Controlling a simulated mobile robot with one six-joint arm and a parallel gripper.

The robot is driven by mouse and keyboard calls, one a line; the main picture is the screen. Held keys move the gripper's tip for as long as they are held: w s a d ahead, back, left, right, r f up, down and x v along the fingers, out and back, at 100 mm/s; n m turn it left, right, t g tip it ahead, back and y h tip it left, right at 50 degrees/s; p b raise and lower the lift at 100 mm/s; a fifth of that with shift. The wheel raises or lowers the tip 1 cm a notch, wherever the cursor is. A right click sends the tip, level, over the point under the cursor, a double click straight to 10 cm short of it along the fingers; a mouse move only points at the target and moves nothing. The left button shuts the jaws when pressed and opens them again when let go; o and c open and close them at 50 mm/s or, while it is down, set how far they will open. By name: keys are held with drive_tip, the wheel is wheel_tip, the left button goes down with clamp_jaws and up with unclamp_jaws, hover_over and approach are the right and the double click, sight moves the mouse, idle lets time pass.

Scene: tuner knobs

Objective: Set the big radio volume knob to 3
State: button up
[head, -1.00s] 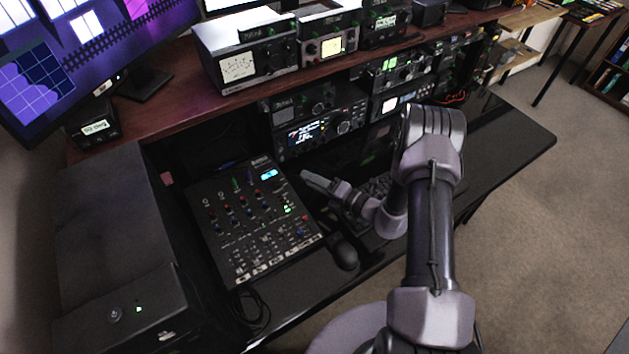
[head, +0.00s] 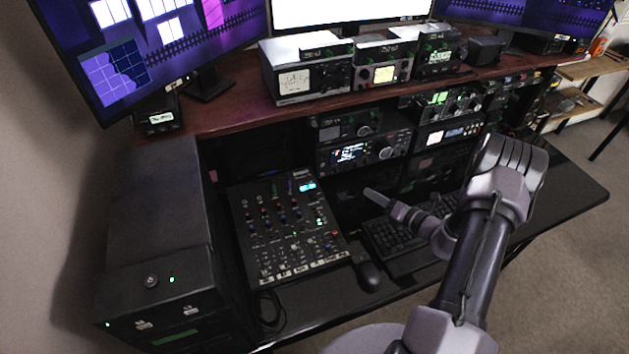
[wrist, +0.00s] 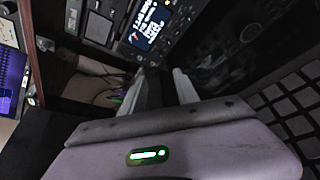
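The radio with the lit blue-white display (head: 348,154) sits in the rack under the wooden shelf. Its large round knob (head: 386,153) is right of the display, with smaller controls around it. I cannot read any knob's setting or tell which one is labelled volume. My gripper (head: 374,196) is in front of and below this radio, apart from it, pointing left. In the wrist view the radio's display (wrist: 148,24) shows at the top, past my gripper (wrist: 158,84). Nothing shows held.
A mixer (head: 286,228) lies on the black desk left of my gripper. A keyboard (head: 392,240) and a mouse (head: 369,276) are below it. More radios (head: 440,104) fill the rack to the right. A wooden shelf (head: 236,112) runs above. A dark cabinet (head: 155,230) stands left.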

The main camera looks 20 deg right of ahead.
sight(337, 173)
drive_tip(key=b+x, duration=0.4)
drive_tip(key=x, duration=1.1)
drive_tip(key=shift+d+f, duration=0.1)
drive_tip(key=shift+f, duration=0.05)
drive_tip(key=shift+w+a, duration=0.2)
drive_tip(key=shift+w, duration=0.55)
drive_tip(key=shift+f, duration=0.1)
clamp_jaws()
